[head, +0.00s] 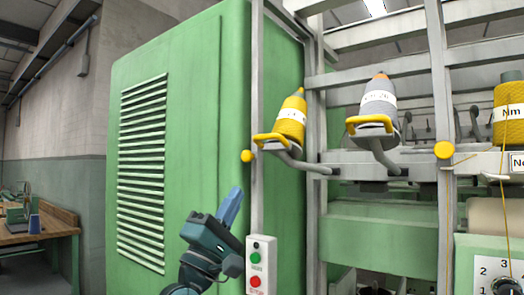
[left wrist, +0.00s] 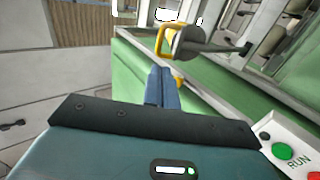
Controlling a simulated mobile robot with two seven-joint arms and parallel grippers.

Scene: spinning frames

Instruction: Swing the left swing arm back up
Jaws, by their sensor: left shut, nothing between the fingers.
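The left swing arm (head: 306,166) is a grey bar carrying a yellow bobbin (head: 291,118) with a white band. The bobbin stands tilted upward, and a yellow handle loop (head: 270,140) sits at its lower front. The handle also shows in the left wrist view (left wrist: 160,40), above the fingertips. My left gripper (head: 237,190) is shut and empty, pointing up. In the head view it is below and left of the handle, apart from it. My right gripper is in neither view.
Yellow knobs (head: 247,156) sit on the frame posts. A green machine cabinet (head: 190,120) stands behind my left gripper. A button box (head: 261,265) is close at its right.

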